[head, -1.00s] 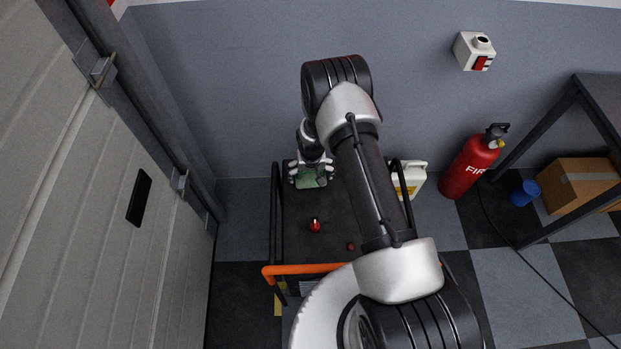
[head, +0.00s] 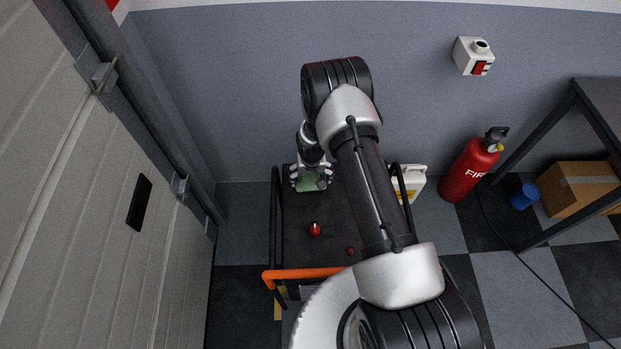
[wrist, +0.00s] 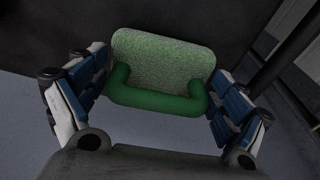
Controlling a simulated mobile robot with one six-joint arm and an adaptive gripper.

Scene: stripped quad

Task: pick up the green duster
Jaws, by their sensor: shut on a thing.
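The green duster (wrist: 160,65) has a pale green fuzzy pad and a darker green handle along its near side. In the wrist view it lies between the two blue-padded fingers of my gripper (wrist: 162,95), which is shut on it, with a finger at each end. In the head view the duster (head: 312,184) shows as a small green patch at the far end of the dark cart top, just below my gripper (head: 311,174). I cannot tell from the head view whether it touches the cart.
The cart (head: 300,250) has black side rails and an orange handle (head: 300,272). A red object (head: 315,229) and a small dark red ball (head: 350,251) lie on it. A white container (head: 411,182) and a fire extinguisher (head: 468,170) stand to the right. A panelled door is at left.

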